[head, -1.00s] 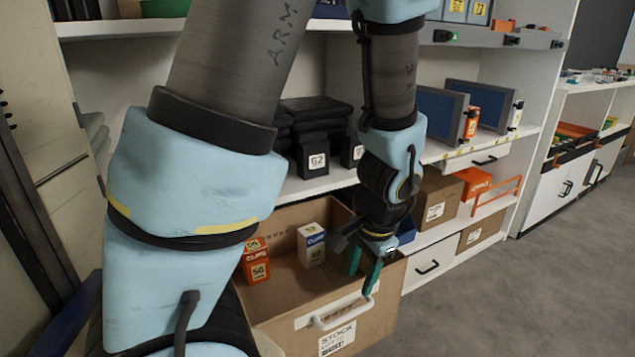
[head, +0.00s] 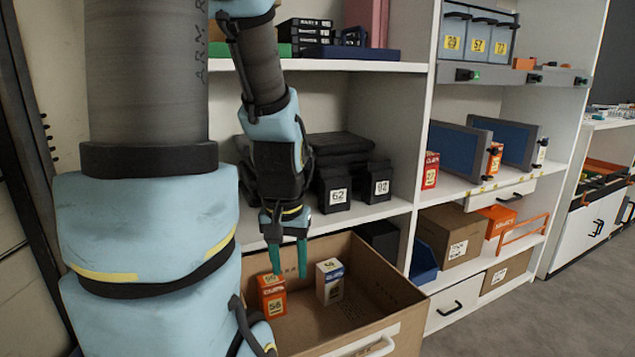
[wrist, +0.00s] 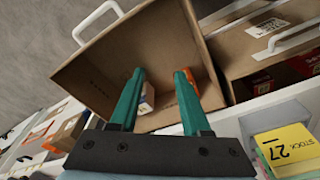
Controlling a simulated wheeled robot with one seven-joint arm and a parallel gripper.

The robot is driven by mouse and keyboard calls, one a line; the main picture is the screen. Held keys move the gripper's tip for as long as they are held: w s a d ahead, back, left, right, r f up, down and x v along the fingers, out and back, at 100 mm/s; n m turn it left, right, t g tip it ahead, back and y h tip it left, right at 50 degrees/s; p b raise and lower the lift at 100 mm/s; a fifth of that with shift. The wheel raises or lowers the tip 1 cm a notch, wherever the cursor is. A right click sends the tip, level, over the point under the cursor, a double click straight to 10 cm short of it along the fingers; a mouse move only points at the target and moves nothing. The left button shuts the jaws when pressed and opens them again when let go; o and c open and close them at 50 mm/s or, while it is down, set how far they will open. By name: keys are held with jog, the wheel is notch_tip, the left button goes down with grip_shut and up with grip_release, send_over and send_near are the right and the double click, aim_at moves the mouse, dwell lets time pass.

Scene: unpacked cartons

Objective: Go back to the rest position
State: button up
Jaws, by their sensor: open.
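My gripper (head: 288,258) hangs with its green fingers apart and empty, just above the open cardboard box at the back edge. In the wrist view my gripper (wrist: 158,100) also shows open, with nothing between the fingers. The cardboard box (head: 392,285) has a white handle on its front. Inside it stand an orange carton (head: 272,297) and a white carton (head: 330,282), both upright. In the wrist view the white carton (wrist: 147,98) and the orange carton (wrist: 187,82) are partly hidden behind the fingers.
White shelves (head: 385,66) stand behind the box, with black bins (head: 335,190) on the middle shelf. Blue panels (head: 458,152) and a brown carton (head: 450,235) are on the shelves to the right. Grey floor (head: 500,310) is free at the right.

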notch_tip(320, 180, up, 19)
jog(key=a+p, duration=0.1)
jog(key=p, duration=1.7)
jog(key=shift+a+n, duration=0.2)
jog(key=shift+n, duration=0.2)
